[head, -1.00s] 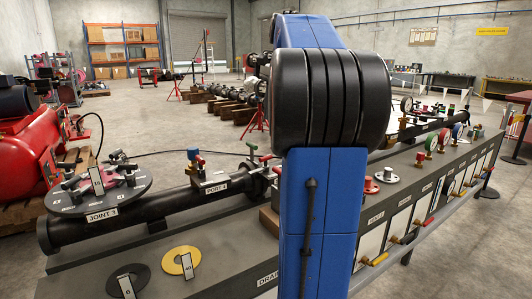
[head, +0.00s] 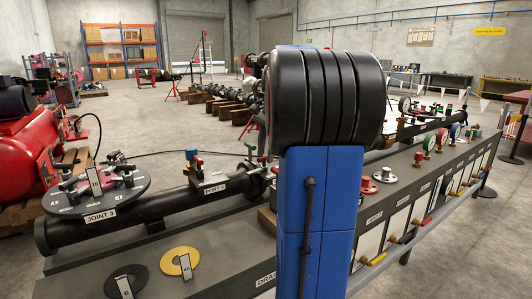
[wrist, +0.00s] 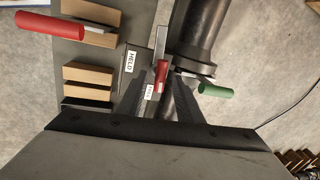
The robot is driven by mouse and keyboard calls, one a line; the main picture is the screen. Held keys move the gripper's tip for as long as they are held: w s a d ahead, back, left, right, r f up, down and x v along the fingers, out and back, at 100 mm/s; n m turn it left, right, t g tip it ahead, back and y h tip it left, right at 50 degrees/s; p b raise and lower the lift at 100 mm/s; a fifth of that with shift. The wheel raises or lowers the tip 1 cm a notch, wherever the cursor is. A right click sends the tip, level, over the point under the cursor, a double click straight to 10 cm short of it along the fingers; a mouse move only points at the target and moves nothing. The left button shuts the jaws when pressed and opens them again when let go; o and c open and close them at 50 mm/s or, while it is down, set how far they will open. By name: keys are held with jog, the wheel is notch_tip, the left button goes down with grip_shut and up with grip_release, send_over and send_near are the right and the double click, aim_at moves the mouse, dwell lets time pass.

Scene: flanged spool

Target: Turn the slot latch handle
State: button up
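In the wrist view a small red handle (wrist: 161,74) sits on a grey metal plate (wrist: 160,45) beside the black flanged pipe (wrist: 197,40). A "HELD" label (wrist: 130,60) is left of it and a "FREE" label (wrist: 149,90) is just below. My gripper (wrist: 162,88) has its two dark fingers apart, one on each side of the view below the red handle. Nothing is visibly gripped; I cannot tell whether either finger touches the handle. In the head view my blue arm hides the gripper and most of this area.
A green handle (wrist: 215,90) sticks out right of the pipe. A larger red handle (wrist: 36,22) and wooden blocks (wrist: 88,78) are at the left. In the head view a "JOINT 3" disc (head: 97,192) and a bench panel (head: 400,220) flank my arm.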

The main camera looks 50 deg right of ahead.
grip_shut()
jog(key=shift+n, duration=0.3)
dwell(0.3)
grip_release()
jog(key=s+r, duration=0.3)
jog(key=r, duration=1.4)
jog(key=shift+s, duration=0.15)
